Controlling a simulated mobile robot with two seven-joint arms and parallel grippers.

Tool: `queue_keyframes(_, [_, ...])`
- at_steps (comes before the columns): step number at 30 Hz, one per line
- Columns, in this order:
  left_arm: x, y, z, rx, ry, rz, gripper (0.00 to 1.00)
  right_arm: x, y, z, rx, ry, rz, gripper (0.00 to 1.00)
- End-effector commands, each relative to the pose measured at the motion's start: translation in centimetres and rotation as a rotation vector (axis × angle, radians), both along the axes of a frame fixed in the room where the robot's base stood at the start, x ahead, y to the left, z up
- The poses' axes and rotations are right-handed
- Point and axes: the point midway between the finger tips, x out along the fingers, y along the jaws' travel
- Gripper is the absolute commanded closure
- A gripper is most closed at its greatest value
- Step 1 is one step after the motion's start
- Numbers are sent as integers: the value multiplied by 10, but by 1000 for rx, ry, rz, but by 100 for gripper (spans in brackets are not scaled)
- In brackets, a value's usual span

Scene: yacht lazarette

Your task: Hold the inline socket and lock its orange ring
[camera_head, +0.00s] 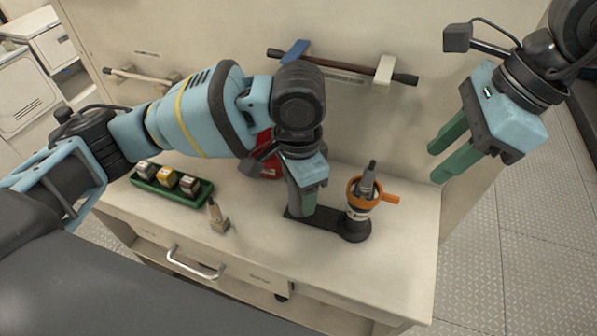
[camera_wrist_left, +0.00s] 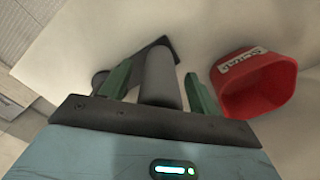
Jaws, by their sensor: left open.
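The inline socket (camera_head: 357,213) stands upright on the round end of a black base (camera_head: 325,222), on the bench. Its orange ring (camera_head: 353,198) has a tab pointing right, and a dark grey plug (camera_head: 367,183) sits up out of it. My left gripper (camera_head: 307,205) points down over the other end of the base, left of the socket. In the left wrist view its open green fingers (camera_wrist_left: 158,88) stand either side of a grey cylinder (camera_wrist_left: 160,75); contact is not clear. My right gripper (camera_head: 434,164) is open and empty in the air, right of and above the socket.
A green tray (camera_head: 172,194) with several small blocks lies at the bench's left. A small beige part (camera_head: 217,217) stands nearer the front. A red bin (camera_wrist_left: 255,85) is beside my left gripper. The wall behind carries a dark rod (camera_head: 340,66) on brackets. The bench's right front is clear.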

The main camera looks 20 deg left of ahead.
Motion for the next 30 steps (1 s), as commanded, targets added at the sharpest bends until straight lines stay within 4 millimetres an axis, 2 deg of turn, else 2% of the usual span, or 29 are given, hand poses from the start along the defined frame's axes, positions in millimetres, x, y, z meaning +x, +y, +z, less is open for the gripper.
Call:
queue_keyframes(3, [0,0,-7,0,0,0,39,0,0,0,0,0,0,64])
queue_keyframes(12, [0,0,-8,0,0,-1,39,0,0,0,0,0,0,64])
queue_keyframes(25, [0,0,-8,-1,-1,-1,95,0,0,0,0,0,0,64])
queue_keyframes(30, [0,0,-8,-1,-1,-1,97,0,0,0,0,0,0,64])
